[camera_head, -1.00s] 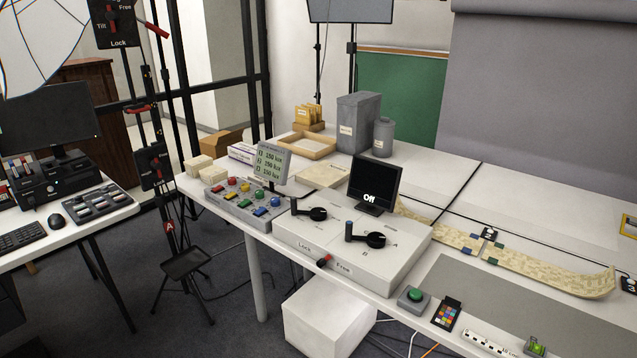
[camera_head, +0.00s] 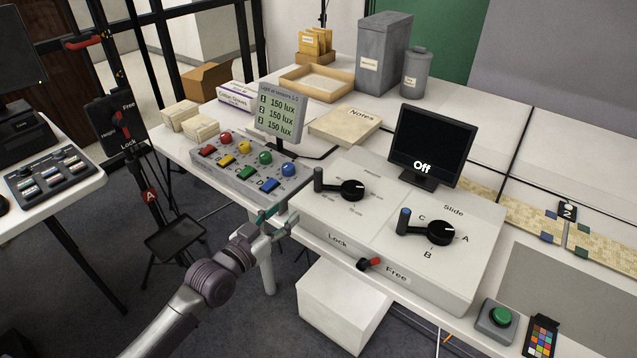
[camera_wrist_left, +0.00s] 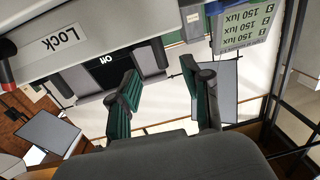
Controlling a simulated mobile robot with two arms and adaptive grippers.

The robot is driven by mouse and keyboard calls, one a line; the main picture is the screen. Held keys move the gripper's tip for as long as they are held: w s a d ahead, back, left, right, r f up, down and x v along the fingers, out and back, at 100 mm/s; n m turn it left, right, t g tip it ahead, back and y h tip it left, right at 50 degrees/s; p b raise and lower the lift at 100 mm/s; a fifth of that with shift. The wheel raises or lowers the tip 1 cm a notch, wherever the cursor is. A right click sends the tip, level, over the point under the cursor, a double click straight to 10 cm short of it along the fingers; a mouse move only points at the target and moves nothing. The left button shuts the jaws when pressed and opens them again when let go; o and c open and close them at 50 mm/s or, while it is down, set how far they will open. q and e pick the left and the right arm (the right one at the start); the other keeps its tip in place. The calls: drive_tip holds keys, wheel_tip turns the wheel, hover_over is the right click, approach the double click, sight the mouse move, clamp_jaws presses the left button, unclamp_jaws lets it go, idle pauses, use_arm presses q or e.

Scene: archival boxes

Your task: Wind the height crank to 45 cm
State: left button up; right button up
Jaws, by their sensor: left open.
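A pale control box (camera_head: 330,225) stands at the table's front edge with two black cranks on top. The left crank (camera_head: 352,190) has a black knob standing up at its left; its dial print is too small to read. The right crank (camera_head: 440,232) has a blue-topped knob and is marked Slide, with A, B and C around it. My left gripper (camera_head: 278,217) is open and empty beside the box's left front corner, apart from both cranks. Its green-padded fingers (camera_wrist_left: 158,82) stand apart in the left wrist view. My right gripper is not in view.
A button panel (camera_head: 240,172) and a lux display (camera_head: 280,112) stand left of the box. The dark screen (camera_head: 435,140) behind reads Off. A lidded-looking white block (camera_head: 343,308) is below the table edge.

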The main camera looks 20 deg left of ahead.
sight(315, 179)
use_arm(q)
drive_tip(key=x, duration=0.4)
drive_tip(key=r+x, duration=0.1)
drive_tip(key=x, duration=0.4)
drive_tip(key=r+x, duration=0.1)
drive_tip(key=x, duration=0.4)
drive_tip(key=shift+d+r, duration=0.15)
drive_tip(key=shift+d, duration=0.2)
drive_tip(key=shift+s, duration=0.1)
clamp_jaws()
